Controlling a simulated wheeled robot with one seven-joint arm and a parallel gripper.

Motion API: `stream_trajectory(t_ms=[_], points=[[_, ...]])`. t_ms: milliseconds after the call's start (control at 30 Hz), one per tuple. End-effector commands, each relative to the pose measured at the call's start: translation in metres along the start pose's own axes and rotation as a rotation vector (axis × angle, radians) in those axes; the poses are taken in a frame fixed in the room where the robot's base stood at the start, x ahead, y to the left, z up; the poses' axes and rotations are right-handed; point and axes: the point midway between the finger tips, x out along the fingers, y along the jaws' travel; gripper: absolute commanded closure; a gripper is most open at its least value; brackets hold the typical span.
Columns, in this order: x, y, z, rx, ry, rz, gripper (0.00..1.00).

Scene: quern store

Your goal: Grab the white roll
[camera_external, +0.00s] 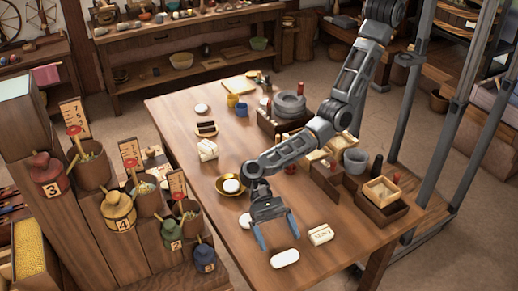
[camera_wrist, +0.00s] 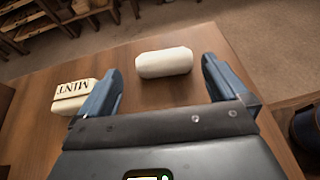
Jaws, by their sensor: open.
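The white roll (camera_external: 285,258) is a smooth, plain, rounded bar lying on the wooden table near its front edge. In the wrist view the white roll (camera_wrist: 164,63) lies ahead of the jaws, roughly between the lines of the two fingers. My gripper (camera_external: 278,243) is open and empty, with its fingers pointing down toward the table beside the roll. In the wrist view my gripper (camera_wrist: 160,78) shows two blue-grey fingers spread wide. I cannot tell the exact height of the fingertips above the table.
A white block marked MINT (camera_external: 320,235) lies right of the roll; it also shows in the wrist view (camera_wrist: 75,95), close to one finger. A yellow bowl (camera_external: 230,187) with a white piece stands behind. Wooden boxes (camera_external: 384,212) stand at right.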

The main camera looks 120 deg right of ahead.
Motion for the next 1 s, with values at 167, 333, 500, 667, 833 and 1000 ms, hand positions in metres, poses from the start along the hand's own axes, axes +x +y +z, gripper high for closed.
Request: stream_trajectory(t_ms=[167,333,500,667,833,1000], points=[[0.014,-0.001,-0.002,-0.003,0.001,-0.002,0.0],[0.021,-0.001,-0.004,-0.004,0.002,-0.002,0.0],[0.036,-0.002,-0.01,-0.006,0.003,-0.002,0.0],[0.053,-0.003,-0.011,-0.007,0.003,-0.003,0.0],[0.065,-0.004,-0.009,-0.005,0.003,-0.003,0.0],[0.065,-0.004,-0.006,-0.004,0.003,-0.004,0.0]])
